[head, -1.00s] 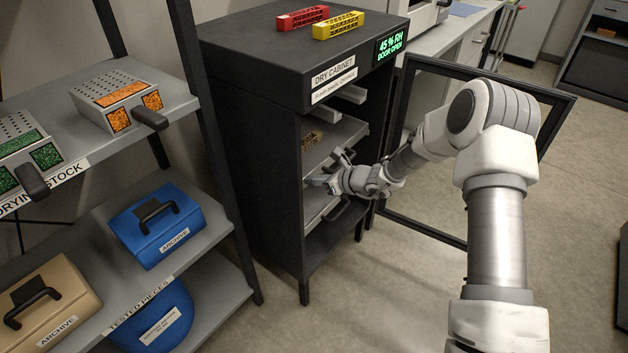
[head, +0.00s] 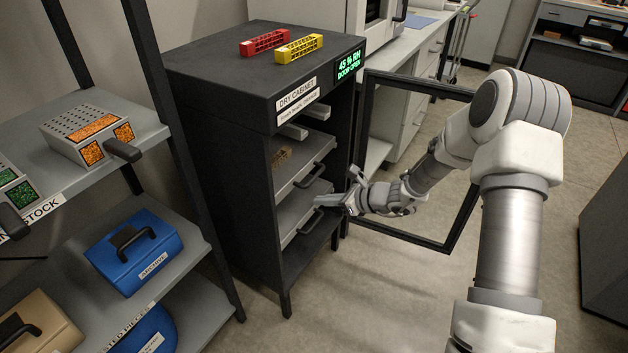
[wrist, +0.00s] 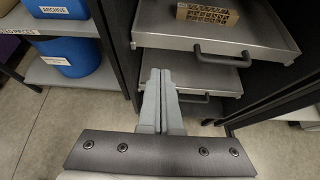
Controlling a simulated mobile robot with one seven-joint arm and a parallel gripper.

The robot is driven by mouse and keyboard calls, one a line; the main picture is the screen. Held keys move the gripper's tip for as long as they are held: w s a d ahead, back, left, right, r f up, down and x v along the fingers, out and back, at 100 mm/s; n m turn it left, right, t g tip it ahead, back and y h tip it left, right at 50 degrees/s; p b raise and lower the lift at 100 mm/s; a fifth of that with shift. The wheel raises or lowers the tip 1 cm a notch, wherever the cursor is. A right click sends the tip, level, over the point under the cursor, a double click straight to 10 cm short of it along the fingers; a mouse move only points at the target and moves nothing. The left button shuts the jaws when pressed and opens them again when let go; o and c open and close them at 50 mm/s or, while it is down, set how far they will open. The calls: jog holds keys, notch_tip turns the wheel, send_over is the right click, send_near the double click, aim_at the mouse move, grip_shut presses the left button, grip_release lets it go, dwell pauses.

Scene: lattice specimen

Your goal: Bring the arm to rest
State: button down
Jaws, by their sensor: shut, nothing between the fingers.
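My gripper (head: 338,201) is at the open front of the dry cabinet (head: 222,120), just outside its shelves. In the wrist view its two fingers (wrist: 161,100) lie together, shut and empty. My arm reaches in from the right of the head view, bent at the elbow. A small brown lattice block (head: 282,157) sits on an upper pull-out tray (head: 300,172). The block also shows in the wrist view (wrist: 207,15), on the tray beyond the fingers. A lower tray (head: 292,221) with a dark handle is beside the fingertips; I cannot tell whether they touch it.
The cabinet's framed door (head: 458,232) stands open to the right, behind my forearm. Red (head: 264,42) and yellow (head: 299,48) lattice pieces lie on the cabinet top. At left, a shelf rack holds a blue archive box (head: 133,251). Floor in front is clear.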

jog(key=s+d+r+n+g+h, duration=0.1)
jog(key=s+r+n+g+h, duration=0.2)
jog(key=s+r+n, duration=1.3)
jog(key=s+d+r+n+t+h, duration=0.1)
jog(key=s+d+r+n+h, duration=0.4)
jog(key=s, duration=0.3)
jog(key=s+d+r+n+t+h, duration=0.2)
jog(key=s+d+r+n, duration=0.1)
jog(key=s+d+r, duration=0.4)
notch_tip(320, 180, up, 17)
jog(key=s+d+p, duration=0.1)
jog(key=p, duration=1.7)
